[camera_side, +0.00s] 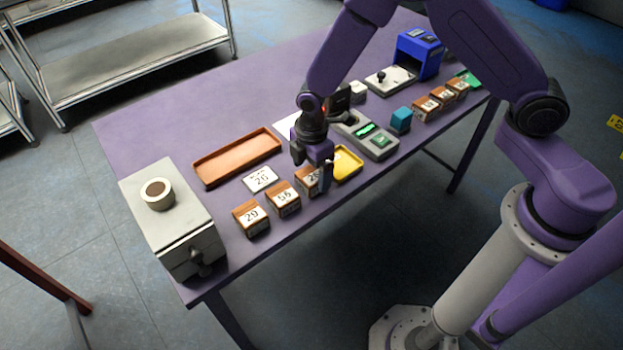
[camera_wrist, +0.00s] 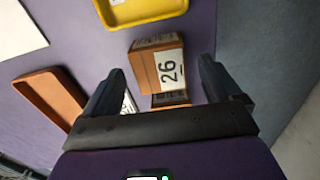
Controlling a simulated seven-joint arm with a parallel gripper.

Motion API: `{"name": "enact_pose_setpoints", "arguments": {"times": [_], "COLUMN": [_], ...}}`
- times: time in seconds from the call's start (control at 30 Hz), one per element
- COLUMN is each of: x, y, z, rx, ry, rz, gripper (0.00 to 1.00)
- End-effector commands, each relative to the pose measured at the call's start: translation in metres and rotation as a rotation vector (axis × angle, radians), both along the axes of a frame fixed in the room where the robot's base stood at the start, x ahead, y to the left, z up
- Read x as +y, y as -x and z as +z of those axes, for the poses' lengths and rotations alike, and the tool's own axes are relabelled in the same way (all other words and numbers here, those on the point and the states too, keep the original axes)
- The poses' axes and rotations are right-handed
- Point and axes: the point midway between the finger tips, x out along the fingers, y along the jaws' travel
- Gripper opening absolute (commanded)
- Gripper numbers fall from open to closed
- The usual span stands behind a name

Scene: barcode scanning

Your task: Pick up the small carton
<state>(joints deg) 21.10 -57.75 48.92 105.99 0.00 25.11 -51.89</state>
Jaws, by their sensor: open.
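Three brown cartons with white number labels stand near the table's front edge. The carton under my gripper (camera_side: 312,168) shows partly in the side view (camera_side: 307,183); the fingers hide some of it. In the wrist view this carton (camera_wrist: 158,72) shows the label 26 and lies between the two spread fingers (camera_wrist: 155,78), with a gap on each side. My gripper is open and points down, close above or around the carton; I cannot tell how far the fingers reach down its sides. The cartons labelled 29 (camera_side: 251,217) and 56 (camera_side: 283,198) stand to the left.
A yellow tray (camera_side: 348,165) lies just right of the carton. A card marked 26 (camera_side: 261,179) and an orange-brown tray (camera_side: 237,157) lie behind the row. A grey box (camera_side: 170,220) stands left. A grey device (camera_side: 378,149), teal block (camera_side: 401,120) and blue machine (camera_side: 420,52) stand right.

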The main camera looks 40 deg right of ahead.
Motion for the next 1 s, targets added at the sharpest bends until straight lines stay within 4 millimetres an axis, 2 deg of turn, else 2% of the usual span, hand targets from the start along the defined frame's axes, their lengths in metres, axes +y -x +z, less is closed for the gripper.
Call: {"name": "enact_pose_setpoints", "arguments": {"times": [0.1, 0.2, 0.47, 0.67, 1.0], "x": [0.000, 0.000, 0.000, 0.000, 0.000], "y": [0.000, 0.000, 0.000, 0.000, 0.000], "z": [-0.014, -0.020, -0.022, -0.022, -0.020], "rx": [0.001, 0.000, -0.001, -0.001, -0.001], "ry": [0.001, 0.000, -0.001, 0.000, -0.001], "rz": [0.000, 0.000, 0.000, 0.000, 0.000], "gripper": [0.92, 0.92, 0.92, 0.30, 0.30]}}
